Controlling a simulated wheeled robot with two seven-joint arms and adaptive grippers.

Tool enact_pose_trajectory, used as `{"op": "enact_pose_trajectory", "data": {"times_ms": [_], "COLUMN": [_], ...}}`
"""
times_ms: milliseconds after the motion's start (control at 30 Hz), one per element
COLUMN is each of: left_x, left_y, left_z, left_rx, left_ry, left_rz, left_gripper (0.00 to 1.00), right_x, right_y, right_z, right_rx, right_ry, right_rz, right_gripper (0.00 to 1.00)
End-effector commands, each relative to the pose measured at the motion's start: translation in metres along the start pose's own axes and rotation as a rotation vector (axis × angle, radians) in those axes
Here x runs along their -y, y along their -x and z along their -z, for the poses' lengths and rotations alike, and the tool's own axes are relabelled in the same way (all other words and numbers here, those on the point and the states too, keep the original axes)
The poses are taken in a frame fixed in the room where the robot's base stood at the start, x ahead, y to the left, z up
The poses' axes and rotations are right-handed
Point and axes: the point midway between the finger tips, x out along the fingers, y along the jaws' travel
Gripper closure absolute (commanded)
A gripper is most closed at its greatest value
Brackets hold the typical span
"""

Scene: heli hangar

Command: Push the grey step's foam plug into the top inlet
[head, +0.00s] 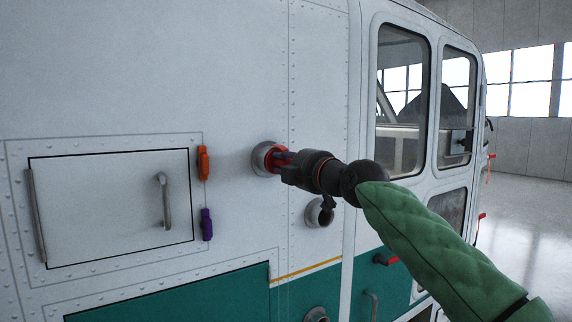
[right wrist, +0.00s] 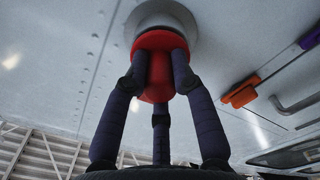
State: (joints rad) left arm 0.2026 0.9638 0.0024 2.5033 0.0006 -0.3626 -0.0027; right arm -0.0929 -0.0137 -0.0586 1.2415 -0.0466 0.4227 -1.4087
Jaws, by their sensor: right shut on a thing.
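The red foam plug (head: 276,159) is at the mouth of the top inlet (head: 257,158), a round grey metal ring on the white helicopter side. My right gripper (head: 284,160) is shut on the plug, coming from the right. In the right wrist view, the fingers close around the red plug (right wrist: 155,88), and its far end meets the grey inlet ring (right wrist: 162,17). How deep the plug sits inside is hidden. My left gripper is not in view.
A lower inlet (head: 313,212) is open below the gripper, and another (head: 316,314) shows at the bottom edge. A hatch (head: 110,205) with a handle (head: 165,200) is at left, beside orange (head: 203,163) and purple (head: 206,224) tags. Cabin windows (head: 403,95) are at right.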

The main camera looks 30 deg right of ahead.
Motion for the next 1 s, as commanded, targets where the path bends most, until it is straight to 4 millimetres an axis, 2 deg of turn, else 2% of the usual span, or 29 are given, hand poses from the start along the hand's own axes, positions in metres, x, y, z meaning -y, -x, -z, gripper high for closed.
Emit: {"op": "enact_pose_trajectory", "data": {"times_ms": [333, 367, 433, 467, 800, 1000], "left_x": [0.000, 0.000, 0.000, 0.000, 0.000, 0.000], "left_y": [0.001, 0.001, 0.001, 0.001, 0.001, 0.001], "left_z": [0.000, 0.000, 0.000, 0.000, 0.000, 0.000], "left_rx": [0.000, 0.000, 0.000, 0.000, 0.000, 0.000], "left_ry": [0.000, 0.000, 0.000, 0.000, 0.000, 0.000], "left_rz": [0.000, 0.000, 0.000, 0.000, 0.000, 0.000], "left_gripper": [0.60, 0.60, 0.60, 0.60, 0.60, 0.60], "right_x": [0.000, 0.000, 0.000, 0.000, 0.000, -0.001], "right_y": [-0.005, -0.005, -0.004, -0.004, -0.003, 0.014], "right_z": [0.000, 0.000, 0.000, 0.000, 0.000, 0.000], "right_rx": [0.000, 0.000, 0.000, 0.000, 0.000, 0.000], "right_ry": [0.000, 0.000, 0.000, 0.000, 0.000, 0.000], "right_rz": [0.000, -0.001, -0.001, 0.000, 0.000, -0.002], "right_gripper": [1.00, 0.69, 0.49, 0.47, 0.47, 0.47]}}
